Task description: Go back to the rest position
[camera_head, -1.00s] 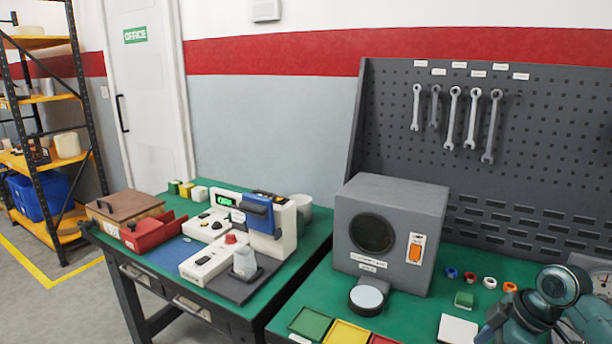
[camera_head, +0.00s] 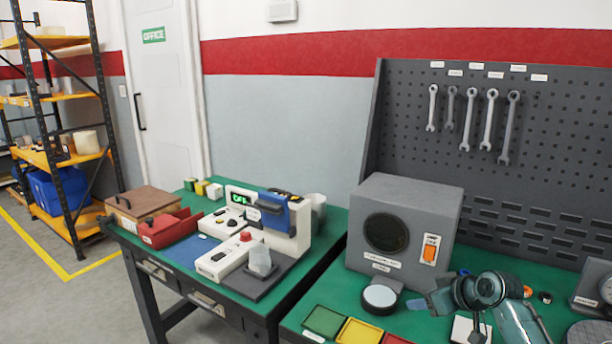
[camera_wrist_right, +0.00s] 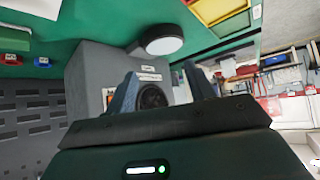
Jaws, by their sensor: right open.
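My right gripper (camera_head: 428,302) is at the lower right of the head view, over the green workbench, in front of the grey box with the round dark window (camera_head: 408,225). In the right wrist view its two fingers (camera_wrist_right: 163,88) stand apart with nothing between them, and the grey box shows beyond them. My right arm partly hides the small items on the bench behind it. My left gripper is not in view.
A round pale-topped pad (camera_head: 380,297) and green (camera_head: 325,320) and yellow (camera_head: 358,332) trays lie close left of the gripper. A gauge (camera_head: 604,287) stands at right. A sealing machine (camera_head: 265,215) is on the left bench. Wrenches hang on the pegboard (camera_head: 560,140).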

